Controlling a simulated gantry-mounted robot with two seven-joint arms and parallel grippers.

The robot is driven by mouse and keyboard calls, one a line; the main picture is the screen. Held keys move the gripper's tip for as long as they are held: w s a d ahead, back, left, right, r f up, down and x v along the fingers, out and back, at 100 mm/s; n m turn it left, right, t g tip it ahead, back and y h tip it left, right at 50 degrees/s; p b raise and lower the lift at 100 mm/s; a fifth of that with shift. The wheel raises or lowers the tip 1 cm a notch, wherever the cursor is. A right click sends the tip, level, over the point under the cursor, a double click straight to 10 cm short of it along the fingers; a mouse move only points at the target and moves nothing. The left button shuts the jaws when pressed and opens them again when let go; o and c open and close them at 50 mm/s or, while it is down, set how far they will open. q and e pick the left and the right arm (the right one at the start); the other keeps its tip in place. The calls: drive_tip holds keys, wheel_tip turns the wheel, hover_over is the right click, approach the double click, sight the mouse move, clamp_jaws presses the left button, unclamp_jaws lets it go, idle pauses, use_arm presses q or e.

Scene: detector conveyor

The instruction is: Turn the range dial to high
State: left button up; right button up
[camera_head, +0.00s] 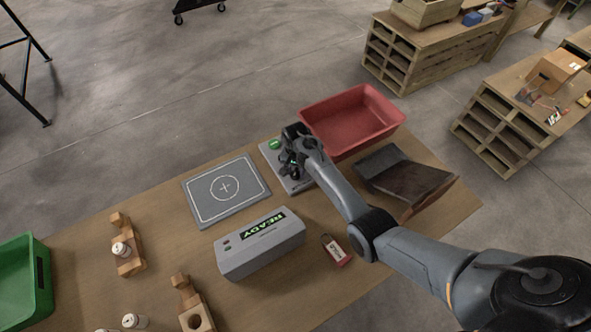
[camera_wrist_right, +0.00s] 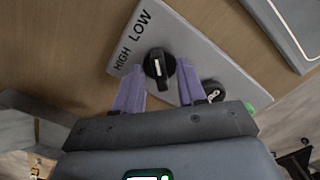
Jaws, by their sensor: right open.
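The range dial (camera_wrist_right: 158,64) is a black knob with a white mark on a light grey panel (camera_wrist_right: 190,45), seen in the right wrist view. The words HIGH and LOW are printed beside it. I cannot tell exactly which word the mark points to. My right gripper (camera_wrist_right: 159,78) is open, with its two purple fingers on either side of the dial; I cannot tell if they touch it. In the head view the right gripper (camera_head: 291,160) is over the panel (camera_head: 302,186) and hides the dial. My left gripper is not in view.
A second round black part (camera_wrist_right: 213,91) sits on the panel. Around it are a red bin (camera_head: 350,118), a dark open tray (camera_head: 405,178), a grey box reading READY (camera_head: 260,246), a grey mat with a circle (camera_head: 225,190) and a red tag (camera_head: 337,251). A green bin (camera_head: 22,280) stands far left.

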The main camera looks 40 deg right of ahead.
drive_tip(key=shift+c, duration=0.4)
clamp_jaws()
